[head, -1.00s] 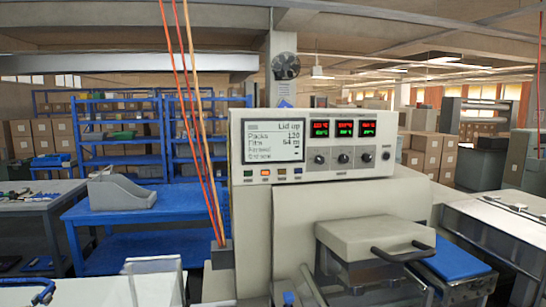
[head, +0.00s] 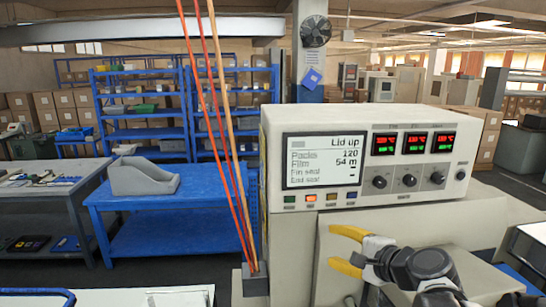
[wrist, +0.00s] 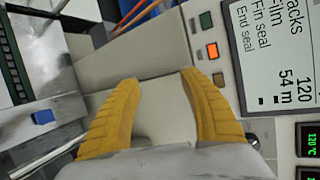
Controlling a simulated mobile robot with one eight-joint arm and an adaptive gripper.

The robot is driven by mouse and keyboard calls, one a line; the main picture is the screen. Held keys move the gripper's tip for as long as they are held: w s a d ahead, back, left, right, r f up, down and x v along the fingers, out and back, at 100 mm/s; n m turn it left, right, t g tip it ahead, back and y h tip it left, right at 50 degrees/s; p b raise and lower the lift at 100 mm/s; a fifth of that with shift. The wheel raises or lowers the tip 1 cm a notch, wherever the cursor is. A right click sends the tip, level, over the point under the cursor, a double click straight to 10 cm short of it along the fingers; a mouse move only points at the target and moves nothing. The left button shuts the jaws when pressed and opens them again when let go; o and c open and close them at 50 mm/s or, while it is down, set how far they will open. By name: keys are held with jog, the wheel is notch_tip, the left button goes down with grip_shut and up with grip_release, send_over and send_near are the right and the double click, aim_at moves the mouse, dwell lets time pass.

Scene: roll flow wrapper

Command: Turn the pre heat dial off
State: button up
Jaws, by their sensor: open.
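The control panel (head: 460,130) of a beige wrapper carries three black dials in a row: left (head: 379,182), middle (head: 409,180) and right (head: 438,178). A small red and green readout sits above each. The labels are too small to tell which dial is pre heat. My gripper (head: 336,247), with yellow fingers, is open and empty, below and left of the dials and apart from them. In the wrist view my gripper (wrist: 159,80) points at the bare beige housing, with a dial (wrist: 252,140) partly visible beyond the right finger.
The panel's screen (head: 322,161) reads "Lid up", with coloured buttons (head: 311,198) below it. Red and orange cables (head: 220,130) run down to a grey box (head: 255,280) left of the machine. A blue table (head: 170,205) stands further left. Space before the panel looks clear.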

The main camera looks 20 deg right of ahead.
jog(key=d+r+m+t+h+p, duration=0.1)
jog(key=d+r+m+t+p, duration=0.1)
jog(key=d+r+m, duration=0.4)
jog(key=m+t+h+p, duration=0.2)
jog(key=m+h, duration=0.1)
jog(key=m, duration=0.1)
send_near(382, 184)
jog(key=w, duration=0.3)
jog(key=w+d, duration=0.1)
jog(key=w, duration=0.6)
jog(key=shift+d+f, duration=0.2)
jog(key=shift+d, duration=0.05)
jog(key=shift+c, duration=0.5)
grip_shut()
